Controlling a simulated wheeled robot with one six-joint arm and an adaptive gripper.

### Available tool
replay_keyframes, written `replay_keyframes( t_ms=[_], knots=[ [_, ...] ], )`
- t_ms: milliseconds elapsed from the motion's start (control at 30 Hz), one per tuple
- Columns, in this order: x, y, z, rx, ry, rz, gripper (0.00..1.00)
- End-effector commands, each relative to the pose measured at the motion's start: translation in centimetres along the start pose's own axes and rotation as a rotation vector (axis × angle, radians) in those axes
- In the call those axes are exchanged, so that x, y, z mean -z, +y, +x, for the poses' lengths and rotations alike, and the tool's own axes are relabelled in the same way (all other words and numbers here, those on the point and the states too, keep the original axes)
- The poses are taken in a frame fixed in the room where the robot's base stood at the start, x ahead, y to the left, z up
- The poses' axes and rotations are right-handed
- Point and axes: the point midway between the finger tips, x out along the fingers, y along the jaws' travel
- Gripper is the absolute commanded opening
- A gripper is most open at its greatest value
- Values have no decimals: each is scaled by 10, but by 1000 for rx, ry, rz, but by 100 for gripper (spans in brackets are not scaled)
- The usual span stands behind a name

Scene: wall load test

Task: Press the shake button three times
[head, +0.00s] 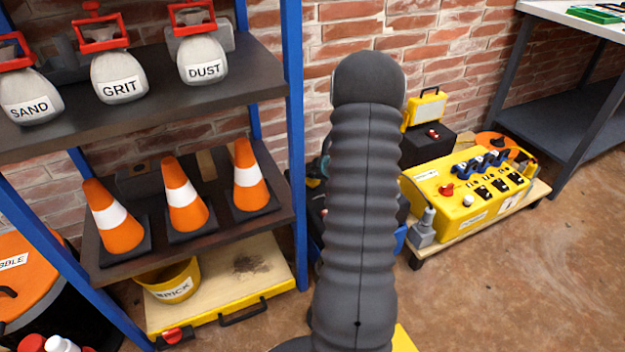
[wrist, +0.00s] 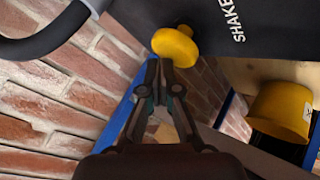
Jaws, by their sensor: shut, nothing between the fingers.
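In the wrist view a round yellow button (wrist: 175,46) sticks out from the edge of a dark panel (wrist: 225,25) lettered "SHAKE". My gripper (wrist: 163,64) is shut and empty, its fingertips pointing at the button and overlapping its lower edge in the picture. I cannot tell whether the tips touch it or whether it is pressed in. In the head view my dark ribbed arm stands in front of this spot and hides both the gripper and the button.
A blue-framed shelf (head: 293,120) holds sacks marked SAND, GRIT and DUST, orange cones (head: 187,208) and a yellow bucket (head: 172,282). To the right, a yellow control box (head: 463,197) with switches sits on a low platform. A brick wall (wrist: 50,100) runs close beside my gripper.

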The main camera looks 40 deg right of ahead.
Motion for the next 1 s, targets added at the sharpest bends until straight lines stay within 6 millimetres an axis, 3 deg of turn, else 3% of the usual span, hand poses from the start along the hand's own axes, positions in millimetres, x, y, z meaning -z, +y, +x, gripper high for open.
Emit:
replay_keyframes(
  t_ms=[1000],
  knots=[
    [-6,-6,8,0,0,0,0]
  ],
)
